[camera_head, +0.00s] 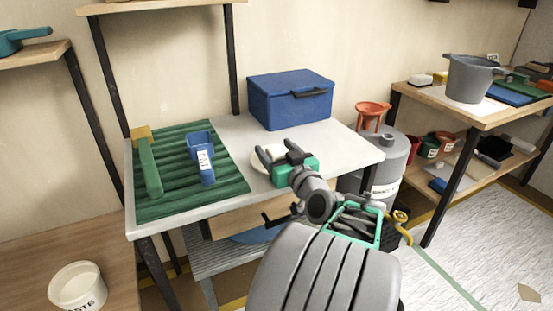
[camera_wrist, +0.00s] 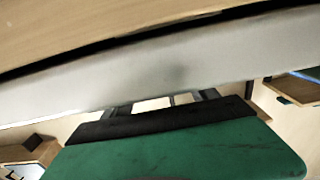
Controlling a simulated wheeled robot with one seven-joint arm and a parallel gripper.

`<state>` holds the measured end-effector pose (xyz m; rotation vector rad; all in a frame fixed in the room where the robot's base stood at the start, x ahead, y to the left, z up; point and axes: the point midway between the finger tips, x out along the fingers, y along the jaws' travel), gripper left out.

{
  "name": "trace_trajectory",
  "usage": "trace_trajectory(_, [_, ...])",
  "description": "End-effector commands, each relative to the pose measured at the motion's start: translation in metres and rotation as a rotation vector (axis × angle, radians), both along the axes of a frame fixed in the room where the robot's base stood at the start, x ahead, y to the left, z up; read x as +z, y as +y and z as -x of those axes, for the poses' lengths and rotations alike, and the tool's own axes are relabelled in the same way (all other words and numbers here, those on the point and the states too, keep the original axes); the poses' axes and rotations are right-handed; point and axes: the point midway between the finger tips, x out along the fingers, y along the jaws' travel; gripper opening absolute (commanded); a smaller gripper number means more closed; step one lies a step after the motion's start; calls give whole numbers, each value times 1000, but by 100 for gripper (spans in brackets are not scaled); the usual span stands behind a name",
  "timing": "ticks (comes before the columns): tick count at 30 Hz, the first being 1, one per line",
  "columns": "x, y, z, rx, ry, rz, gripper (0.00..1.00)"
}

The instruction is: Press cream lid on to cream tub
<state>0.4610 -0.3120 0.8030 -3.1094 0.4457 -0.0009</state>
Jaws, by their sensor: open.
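The cream tub (camera_head: 78,287) stands upright at the lower left on a wooden surface, its top open and a dark label on its side. A pale cream round disc that looks like the lid (camera_head: 257,162) lies on the light worktop, partly hidden behind my gripper (camera_head: 278,149). My gripper is open, with its two grey fingers apart at the disc; I cannot tell whether they touch it. In the wrist view the finger ends (camera_wrist: 168,100) are apart below a pale slab edge, and the pale patch between them is unclear.
A green ribbed mat (camera_head: 180,205) on the worktop (camera_head: 225,127) holds a green-handled tool (camera_head: 150,165) and a blue holder (camera_head: 202,160). A blue box (camera_head: 290,100) stands behind. A grey drum with an orange funnel (camera_head: 373,112) is right of the worktop. Bare worktop lies right of my gripper.

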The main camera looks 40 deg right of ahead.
Motion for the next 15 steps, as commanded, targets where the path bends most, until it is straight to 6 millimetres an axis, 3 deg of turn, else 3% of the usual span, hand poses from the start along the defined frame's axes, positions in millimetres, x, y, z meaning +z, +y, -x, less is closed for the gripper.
trace_trajectory(2, [0,0,0,-1,0,0,66])
trace_trajectory(15, [0,-1,1,-2,0,0,30])
